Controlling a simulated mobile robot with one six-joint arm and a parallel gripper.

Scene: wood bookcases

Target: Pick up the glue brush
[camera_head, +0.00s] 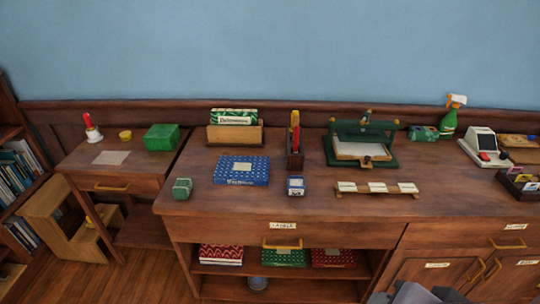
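I cannot pick out the glue brush for certain. A dark wooden holder (294,158) stands upright on the long desk, with slim red and yellow handled tools (295,128) in it; their lower ends are hidden. A red-handled item with a white base (93,130) stands on the small left table, and its kind is unclear at this size. A pale and dark shape, seemingly part of my arm, shows at the bottom edge, right of centre. My gripper fingers are not visible, and the tools on the desk stand apart from that shape.
The long desk (340,211) carries a blue patterned box (242,170), a green press (361,140), a small rack with white cards (377,188), a green spray bottle (449,122) and a card terminal (484,146). A step stool (62,220) stands left. The desk's front strip is mostly clear.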

